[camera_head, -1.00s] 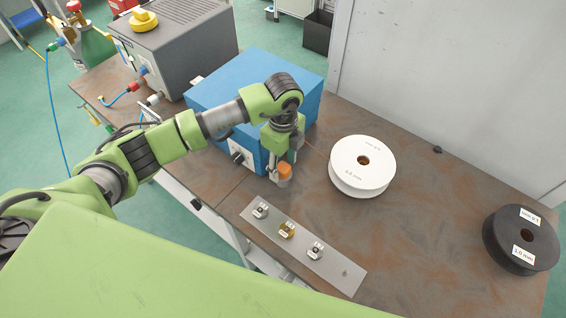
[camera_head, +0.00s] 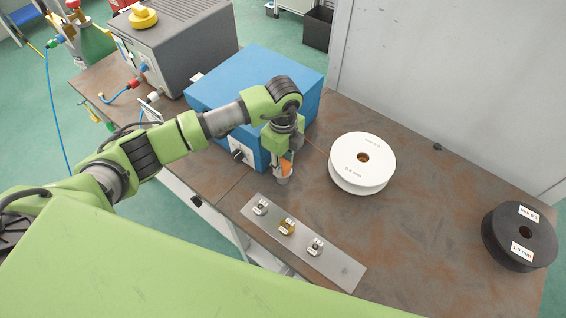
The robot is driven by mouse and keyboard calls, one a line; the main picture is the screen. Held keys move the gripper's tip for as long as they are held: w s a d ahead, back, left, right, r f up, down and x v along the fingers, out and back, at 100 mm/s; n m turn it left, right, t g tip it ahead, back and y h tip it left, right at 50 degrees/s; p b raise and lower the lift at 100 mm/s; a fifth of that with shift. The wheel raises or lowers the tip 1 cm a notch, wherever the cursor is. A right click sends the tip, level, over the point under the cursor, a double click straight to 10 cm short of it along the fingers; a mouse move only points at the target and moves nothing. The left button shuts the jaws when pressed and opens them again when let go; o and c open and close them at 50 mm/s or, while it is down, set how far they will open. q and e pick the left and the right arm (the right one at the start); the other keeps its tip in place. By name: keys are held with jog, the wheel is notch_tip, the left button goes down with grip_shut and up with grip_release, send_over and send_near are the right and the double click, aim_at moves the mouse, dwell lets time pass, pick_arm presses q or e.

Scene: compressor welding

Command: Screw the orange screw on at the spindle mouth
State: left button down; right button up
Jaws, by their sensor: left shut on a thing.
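The orange screw (camera_head: 286,167) is between the fingers of my left gripper (camera_head: 284,175), in front of the blue box (camera_head: 252,85). The gripper is shut on it, and its fingers cover part of the screw. The spindle mouth cannot be made out; the gripper and arm cover that part of the box's front. I cannot tell whether the screw touches anything besides the gripper. My right gripper is not in view.
A white wire spool (camera_head: 345,162) lies right of the gripper. A metal plate (camera_head: 335,268) with several small fittings lies in front. A black spool (camera_head: 500,240) is at the far right. A grey machine (camera_head: 190,45) stands behind left. The table between the spools is clear.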

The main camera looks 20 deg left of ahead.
aim_at(283, 164)
pick_arm(q)
jog(key=shift+r, duration=0.2)
jog(key=shift+r+p, duration=2.6)
jog(key=shift+r, duration=0.75)
